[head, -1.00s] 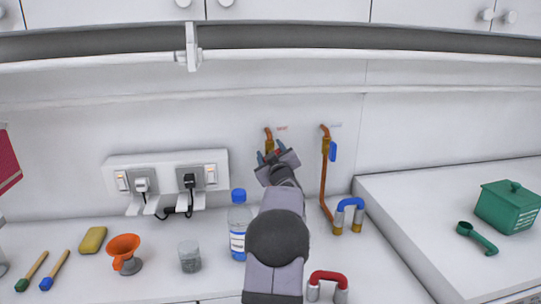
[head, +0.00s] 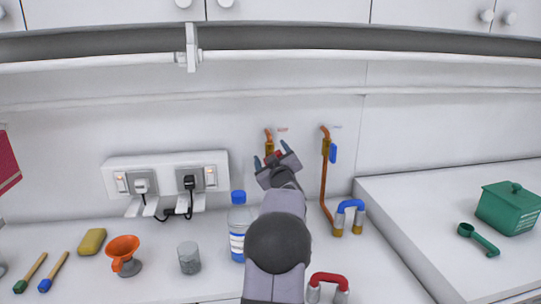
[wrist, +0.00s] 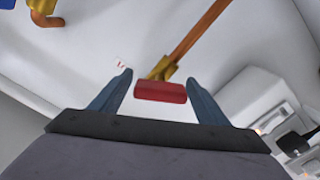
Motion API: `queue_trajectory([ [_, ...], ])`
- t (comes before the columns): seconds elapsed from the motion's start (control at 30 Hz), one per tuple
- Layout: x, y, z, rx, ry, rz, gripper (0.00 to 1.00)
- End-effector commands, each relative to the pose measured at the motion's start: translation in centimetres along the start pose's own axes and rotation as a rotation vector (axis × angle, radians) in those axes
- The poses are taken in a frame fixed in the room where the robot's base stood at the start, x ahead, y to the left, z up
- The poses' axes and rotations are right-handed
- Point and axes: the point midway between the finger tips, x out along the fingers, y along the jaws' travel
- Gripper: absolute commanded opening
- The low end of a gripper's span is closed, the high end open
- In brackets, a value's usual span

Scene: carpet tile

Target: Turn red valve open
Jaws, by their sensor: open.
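The red valve handle (wrist: 161,92) shows in the wrist view on a brass fitting (wrist: 159,73) of a copper pipe. It lies between the two spread fingers of my gripper (wrist: 160,88), nearer the right finger, with a gap on the left. In the head view the red handle (head: 273,156) is mostly hidden by my gripper (head: 271,152), which is open in front of the wall. I cannot tell whether a finger touches the handle.
A second copper pipe (head: 324,180) with a blue handle (head: 333,153) is to the right. A socket panel (head: 166,177) is on the wall at left.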

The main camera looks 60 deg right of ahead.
Motion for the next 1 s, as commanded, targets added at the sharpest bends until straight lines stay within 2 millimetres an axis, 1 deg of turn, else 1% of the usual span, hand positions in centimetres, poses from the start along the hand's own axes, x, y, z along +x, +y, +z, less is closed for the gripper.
queue_trajectory([
  [0.3, -3.9, 0.0, 0.2, 0.000, 0.001, 0.002, 0.69],
  [0.5, -5.6, 0.0, 0.1, 0.000, 0.000, 0.001, 0.69],
  [0.67, -6.0, 0.0, 0.1, -0.001, -0.001, 0.000, 0.69],
  [1.0, -6.0, 0.0, 0.0, 0.000, 0.000, 0.000, 0.69],
])
